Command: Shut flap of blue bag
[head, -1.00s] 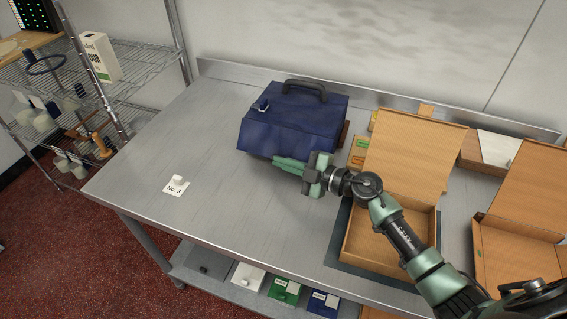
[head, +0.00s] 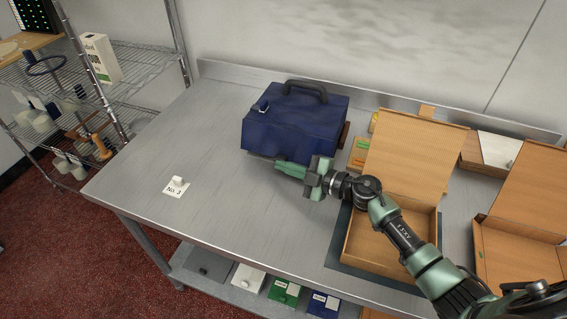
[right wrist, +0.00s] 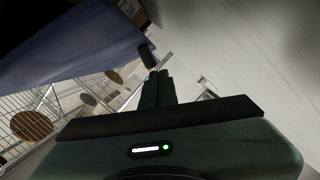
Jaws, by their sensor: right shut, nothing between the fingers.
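The blue bag (head: 292,128) stands towards the back of the metal table, with a dark handle (head: 305,88) on top and a small metallic piece at its upper left. Its blue flap lies over the top and hangs down the front; I cannot tell whether it is fastened. My right gripper (head: 279,164) is shut and empty, its fingertips just in front of the bag's lower front edge. Contact is not clear. In the right wrist view the shut fingers (right wrist: 157,74) point towards blue fabric (right wrist: 80,45) at upper left. My left gripper is not in view.
An open cardboard box (head: 385,240) with a raised lid stands right of the bag, beneath my right arm. Another open box (head: 515,262) is at far right. A "No. 3" card (head: 177,189) lies at left. The table's left part is otherwise clear. A wire shelf stands beyond the left edge.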

